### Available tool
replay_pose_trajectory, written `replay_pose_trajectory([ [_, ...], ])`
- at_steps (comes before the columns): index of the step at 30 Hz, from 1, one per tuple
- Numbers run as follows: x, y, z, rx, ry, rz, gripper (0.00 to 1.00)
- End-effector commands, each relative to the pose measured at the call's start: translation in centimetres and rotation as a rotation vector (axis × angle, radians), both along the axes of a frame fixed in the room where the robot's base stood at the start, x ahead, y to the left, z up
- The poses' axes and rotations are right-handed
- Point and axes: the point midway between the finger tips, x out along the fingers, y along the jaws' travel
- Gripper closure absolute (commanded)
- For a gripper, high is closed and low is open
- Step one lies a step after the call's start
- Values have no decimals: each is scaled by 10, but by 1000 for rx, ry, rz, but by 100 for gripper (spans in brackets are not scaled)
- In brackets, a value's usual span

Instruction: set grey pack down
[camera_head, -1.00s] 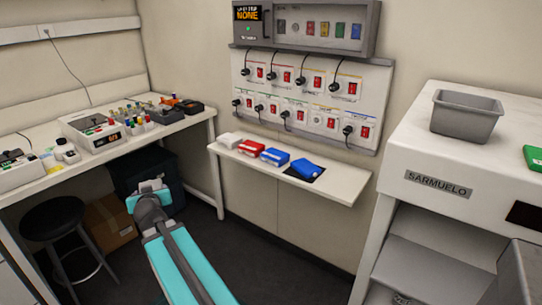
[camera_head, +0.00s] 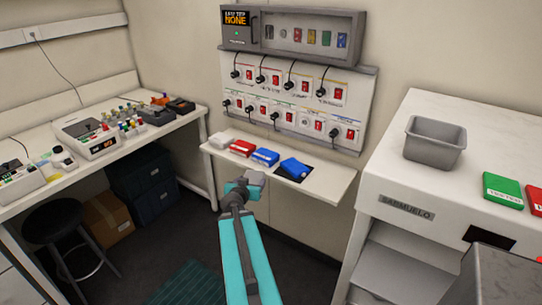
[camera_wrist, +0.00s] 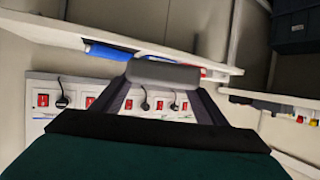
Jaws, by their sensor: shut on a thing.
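The grey pack (camera_wrist: 165,73) is held between the two dark fingers of my gripper (camera_wrist: 163,84) in the wrist view. In the head view my gripper (camera_head: 242,185) is in front of the wall shelf (camera_head: 325,182), with the grey pack (camera_head: 256,178) at its tip. The pack overlaps the shelf's front edge in the picture; I cannot tell whether it touches it. On the shelf, from left to right, are a white pack (camera_head: 222,138), a red pack (camera_head: 243,148), a blue pack (camera_head: 265,157) and another blue pack (camera_head: 295,168) on a dark patch.
The shelf's right end is bare. A panel of plugs and red switches (camera_head: 290,105) is above it. On the right, a white bench (camera_head: 470,125) holds a grey bin (camera_head: 435,142) and a green pack (camera_head: 503,190). A cluttered table (camera_head: 60,195) and black stool (camera_head: 52,218) are left.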

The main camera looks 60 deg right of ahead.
Motion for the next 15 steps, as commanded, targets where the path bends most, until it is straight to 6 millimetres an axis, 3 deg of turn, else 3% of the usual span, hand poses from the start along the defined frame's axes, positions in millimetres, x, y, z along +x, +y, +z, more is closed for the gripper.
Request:
replay_pose_trajectory([
  [1,-19,-11,6,0,2,-31,64],
  [6,-74,-37,5,2,2,-118,64],
  [15,-173,-71,5,3,3,-261,64],
])
